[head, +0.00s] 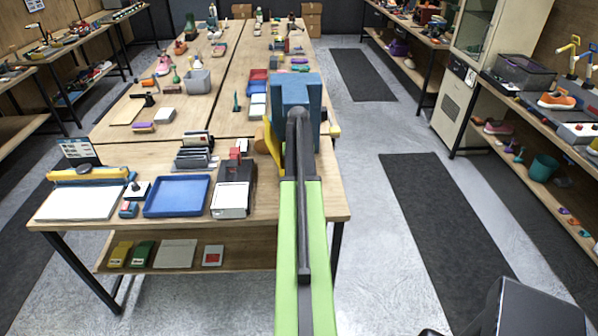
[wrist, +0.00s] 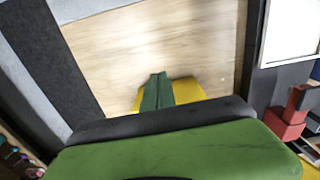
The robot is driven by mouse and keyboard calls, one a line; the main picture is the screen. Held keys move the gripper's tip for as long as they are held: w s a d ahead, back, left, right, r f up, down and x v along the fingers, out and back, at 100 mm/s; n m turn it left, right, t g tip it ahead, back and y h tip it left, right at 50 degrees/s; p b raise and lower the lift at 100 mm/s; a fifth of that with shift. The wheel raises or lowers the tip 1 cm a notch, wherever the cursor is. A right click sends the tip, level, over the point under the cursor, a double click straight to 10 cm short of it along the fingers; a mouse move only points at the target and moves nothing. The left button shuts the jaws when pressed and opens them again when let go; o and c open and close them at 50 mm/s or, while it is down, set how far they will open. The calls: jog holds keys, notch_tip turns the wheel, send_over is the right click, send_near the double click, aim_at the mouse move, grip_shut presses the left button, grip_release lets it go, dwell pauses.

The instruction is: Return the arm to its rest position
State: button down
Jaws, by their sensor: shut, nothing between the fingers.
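My arm reaches forward from the bottom of the head view, over the right side of the near workbench (head: 325,200). Its green link and blue wrist part hide most of my gripper, and only some yellow shows beside them. In the wrist view my gripper (wrist: 160,90) is shut and empty, its green and yellow fingers together. Bare wood of the bench (wrist: 150,45) lies beyond the fingertips, and I see no object touching them.
On the bench left of my arm are a black box with a white top (head: 231,199), a blue tray (head: 177,196) and a white pad (head: 80,203). A red item (wrist: 290,118) shows at right in the wrist view. The floor (head: 375,240) right of the bench is clear.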

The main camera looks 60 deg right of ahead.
notch_tip(320, 180, up, 4)
jog(key=shift+p, duration=1.15)
jog(key=shift+s, duration=0.1)
